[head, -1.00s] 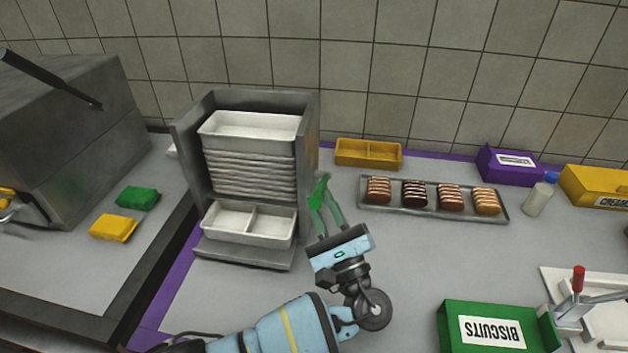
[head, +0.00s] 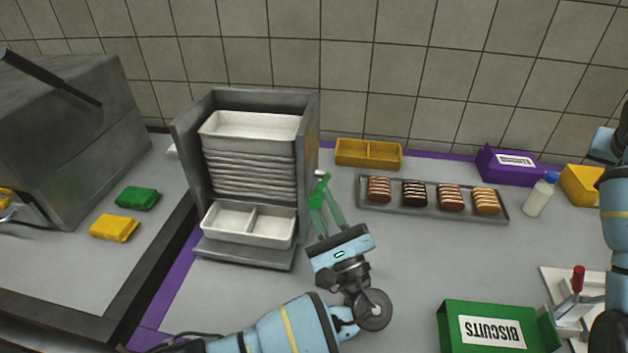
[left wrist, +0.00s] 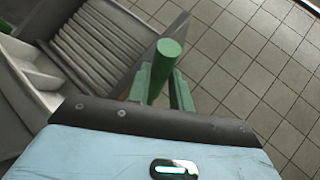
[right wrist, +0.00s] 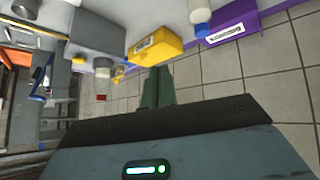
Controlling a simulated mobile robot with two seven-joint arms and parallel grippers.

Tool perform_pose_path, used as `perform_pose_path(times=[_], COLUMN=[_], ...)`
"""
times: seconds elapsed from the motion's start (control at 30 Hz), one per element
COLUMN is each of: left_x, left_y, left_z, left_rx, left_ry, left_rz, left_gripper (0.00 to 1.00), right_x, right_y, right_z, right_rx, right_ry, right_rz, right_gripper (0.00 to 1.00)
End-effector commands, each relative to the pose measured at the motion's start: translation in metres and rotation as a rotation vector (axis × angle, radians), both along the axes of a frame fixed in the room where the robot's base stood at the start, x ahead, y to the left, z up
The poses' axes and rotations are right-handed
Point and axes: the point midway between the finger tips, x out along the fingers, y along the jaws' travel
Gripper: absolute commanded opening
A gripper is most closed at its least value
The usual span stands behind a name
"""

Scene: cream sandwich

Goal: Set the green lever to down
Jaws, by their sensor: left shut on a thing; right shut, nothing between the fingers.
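The green lever (head: 317,199) is on the right side of the grey tray dispenser (head: 311,130). My left gripper (head: 326,190) is shut on the lever's handle, beside the dispenser's right wall. In the left wrist view the lever's round green end (left wrist: 169,49) stands between the fingers (left wrist: 163,80). The lever's exact angle is hard to tell, as the fingers cover part of it. My right gripper (right wrist: 157,88) shows in the right wrist view, shut and empty. It is outside the head view, though my right arm shows at the right edge.
The dispenser holds stacked white trays (head: 250,170), with a divided tray (head: 248,239) at its bottom. A yellow tray (head: 368,163) and a tray of biscuits (head: 433,210) stand to the right. A green biscuits box (head: 490,345) is in front. The counter between is clear.

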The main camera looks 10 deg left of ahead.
Motion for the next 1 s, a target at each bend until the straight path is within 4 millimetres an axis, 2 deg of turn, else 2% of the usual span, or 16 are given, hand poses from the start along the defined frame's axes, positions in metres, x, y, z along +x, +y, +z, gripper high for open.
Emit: perform_pose_path(times=[0.03, 0.2, 0.33, 0.43, 0.57, 0.7, 0.8, 0.9, 1.0], left_x=[0.000, 0.000, 0.000, 0.000, 0.000, 0.000, 0.000, 0.000, 0.000], left_y=[0.000, 0.000, 0.000, 0.000, 0.000, 0.000, 0.000, 0.000, 0.000], left_z=[0.000, 0.000, 0.000, 0.000, 0.000, 0.000, 0.000, 0.000, 0.000], left_rx=[0.001, 0.001, 0.000, 0.000, 0.000, 0.000, 0.000, 0.000, 0.000], left_ry=[0.000, 0.000, 0.000, 0.000, 0.000, 0.000, 0.000, 0.000, -0.001], left_rz=[-0.001, -0.001, 0.000, 0.000, 0.000, 0.000, 0.000, 0.000, 0.001], left_gripper=[0.00, 0.00, 0.00, 0.00, 0.00, 0.00, 0.00, 0.00, 0.00], right_x=[0.012, 0.033, 0.033, 0.024, 0.002, -0.031, -0.059, -0.088, -0.114], right_y=[0.035, 0.146, 0.230, 0.292, 0.368, 0.440, 0.484, 0.520, 0.545], right_z=[0.014, 0.051, 0.075, 0.090, 0.103, 0.109, 0.107, 0.100, 0.090], right_rx=[0.013, 0.059, 0.085, 0.098, 0.102, 0.089, 0.065, 0.032, -0.006], right_ry=[-0.031, -0.107, -0.146, -0.167, -0.180, -0.181, -0.175, -0.166, -0.155], right_rz=[0.043, 0.172, 0.269, 0.343, 0.436, 0.527, 0.584, 0.632, 0.667], right_gripper=[0.00, 0.00, 0.00, 0.00, 0.00, 0.00, 0.00, 0.00, 0.00])
